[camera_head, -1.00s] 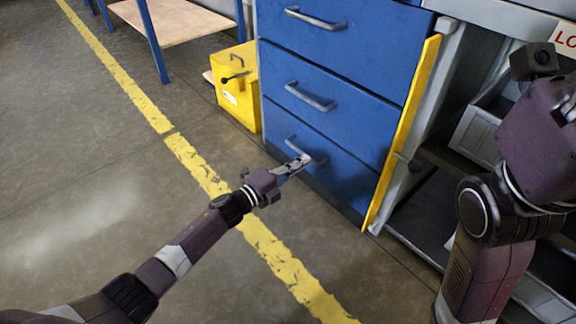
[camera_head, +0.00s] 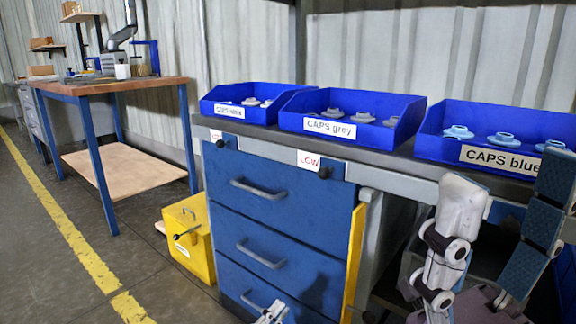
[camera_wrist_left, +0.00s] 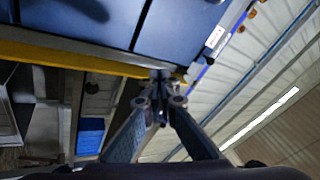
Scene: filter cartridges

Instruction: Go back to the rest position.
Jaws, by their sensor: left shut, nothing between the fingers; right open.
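My left gripper (camera_head: 270,314) shows only its tip at the bottom edge of the head view, in front of the lowest drawer of the blue cabinet (camera_head: 275,235). In the left wrist view its fingers (camera_wrist_left: 160,100) meet at the tips with nothing between them. I cannot tell from the head view whether it touches the drawer handle. My right gripper (camera_head: 508,185) is large in the lower right of the head view, its fingers spread apart and pointing up, empty. It stands in front of the bench and partly covers the blue caps bin (camera_head: 430,130).
Bins labelled CAPS grey (camera_head: 290,118) and CAPS white (camera_head: 210,105) stand on the bench top. A yellow box (camera_head: 200,245) is on the floor left of the cabinet. A wooden-topped table (camera_head: 110,85) stands further left. Floor at left is clear.

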